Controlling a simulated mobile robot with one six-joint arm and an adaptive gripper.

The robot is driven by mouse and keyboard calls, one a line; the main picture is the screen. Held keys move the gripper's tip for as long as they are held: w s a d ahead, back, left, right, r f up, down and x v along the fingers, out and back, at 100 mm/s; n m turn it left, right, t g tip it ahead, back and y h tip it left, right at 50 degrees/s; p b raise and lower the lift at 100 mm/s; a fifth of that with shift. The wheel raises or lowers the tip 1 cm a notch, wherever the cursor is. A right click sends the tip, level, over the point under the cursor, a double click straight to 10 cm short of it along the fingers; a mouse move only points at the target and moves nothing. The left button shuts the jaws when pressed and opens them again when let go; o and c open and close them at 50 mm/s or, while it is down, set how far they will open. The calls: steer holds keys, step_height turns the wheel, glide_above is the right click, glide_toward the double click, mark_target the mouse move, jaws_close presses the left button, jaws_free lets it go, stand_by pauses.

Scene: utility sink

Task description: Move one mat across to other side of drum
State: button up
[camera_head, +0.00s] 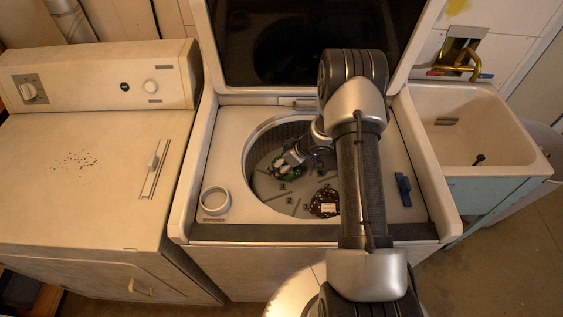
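The drum (268,192) is the round opening of the open-lidded washer, and its floor has several raised ribs. A dark mat with green and light patches (284,172) is in the drum, left of its middle. A round brown patterned mat (322,207) with a white patch lies at the drum's front right, partly behind my arm. My gripper (290,162) reaches down into the drum at the green-patched mat and covers part of it. The fingers are too small and dark to tell whether they are open or shut on it.
The washer's raised lid (300,45) stands behind the drum. A white ring-shaped thing (214,201) sits on the top at left, and a blue object (403,189) at right. A dryer (85,150) stands left and a utility sink (478,130) right.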

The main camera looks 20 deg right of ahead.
steer(key=o, duration=1.3)
steer(key=shift+f, duration=0.15)
steer(key=shift+c, duration=0.2)
